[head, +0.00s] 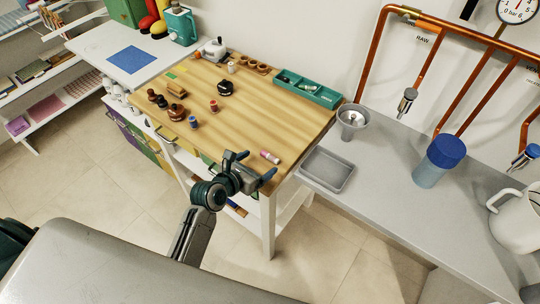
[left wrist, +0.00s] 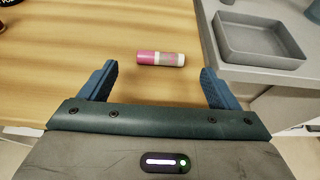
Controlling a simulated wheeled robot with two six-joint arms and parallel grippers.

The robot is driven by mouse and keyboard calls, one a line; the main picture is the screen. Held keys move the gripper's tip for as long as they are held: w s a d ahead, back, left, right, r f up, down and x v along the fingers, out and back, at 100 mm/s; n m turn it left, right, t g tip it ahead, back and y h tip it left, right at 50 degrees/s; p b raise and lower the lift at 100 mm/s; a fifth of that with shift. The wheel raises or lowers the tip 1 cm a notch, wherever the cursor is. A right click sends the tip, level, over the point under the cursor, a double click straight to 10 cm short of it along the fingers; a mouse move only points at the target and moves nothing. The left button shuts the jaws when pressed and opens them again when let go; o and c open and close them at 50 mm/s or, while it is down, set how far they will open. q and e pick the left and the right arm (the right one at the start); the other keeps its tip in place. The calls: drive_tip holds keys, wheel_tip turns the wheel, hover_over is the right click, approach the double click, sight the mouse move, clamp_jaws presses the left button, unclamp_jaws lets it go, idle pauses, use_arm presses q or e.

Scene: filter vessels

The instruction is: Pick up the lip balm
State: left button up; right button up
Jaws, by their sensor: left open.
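The lip balm (head: 270,157) is a small pink and white tube lying on its side near the front right corner of the wooden table. It also shows in the left wrist view (left wrist: 160,58), ahead of my fingertips and between their lines, lying crosswise. My left gripper (head: 254,168) is open and empty at the table's front edge, just short of the tube. In the left wrist view its two blue fingers (left wrist: 160,78) stand wide apart. My right gripper is not in view.
A grey tray (head: 327,171) sits on the counter right of the wooden table (head: 250,120). A teal organizer (head: 308,89) and several small items stand farther back. A blue-lidded vessel (head: 440,160) stands on the counter. The wood around the tube is clear.

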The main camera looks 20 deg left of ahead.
sight(269, 156)
use_arm(q)
drive_tip(key=p+x, duration=0.1)
drive_tip(key=x, duration=0.3)
drive_tip(key=shift+w+d+f, duration=0.1)
drive_tip(key=shift+w+d, duration=0.05)
drive_tip(key=shift+w, duration=0.2)
drive_tip(key=shift+w+d+f, duration=0.1)
drive_tip(key=shift+w+f, duration=0.05)
drive_tip(key=shift+w, duration=0.1)
drive_tip(key=shift+s, duration=0.1)
drive_tip(key=shift+c, duration=0.8)
drive_tip(key=c, duration=0.9)
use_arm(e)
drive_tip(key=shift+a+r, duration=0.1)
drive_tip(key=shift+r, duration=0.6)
